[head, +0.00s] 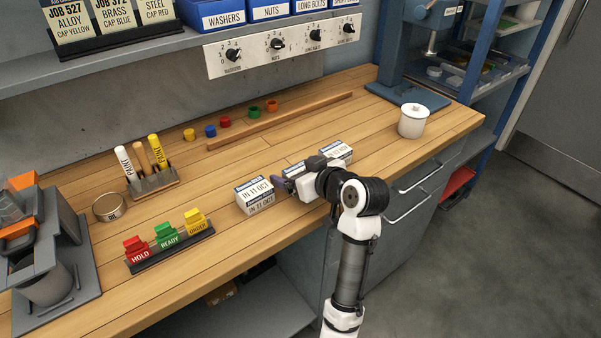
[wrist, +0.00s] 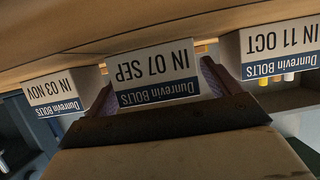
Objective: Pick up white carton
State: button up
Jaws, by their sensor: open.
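Three white cartons with blue bands stand in a row near the bench's front edge. In the head view the IN 11 OCT carton (head: 256,195) is left of my gripper (head: 287,184). The middle carton (head: 293,169) is partly hidden behind my gripper, and the third carton (head: 338,151) is to the right. In the wrist view, which is upside down, the middle carton reads IN 07 SEP (wrist: 157,73), with IN 03 NOV (wrist: 55,93) and IN 11 OCT (wrist: 274,50) either side. My gripper is open, its fingers showing on either side of the IN 07 SEP carton. Contact cannot be told.
A sorting block with HOLD, READY and ORDER tabs (head: 172,251) lies left on the wooden bench (head: 330,118). A wooden strip (head: 280,121) runs behind the cartons.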

jog(key=shift+w+a+f, duration=0.25)
jog(key=shift+w, duration=0.1)
jog(key=shift+r, duration=0.1)
jog(key=c, duration=1.4)
jog(key=shift+o, duration=0.2)
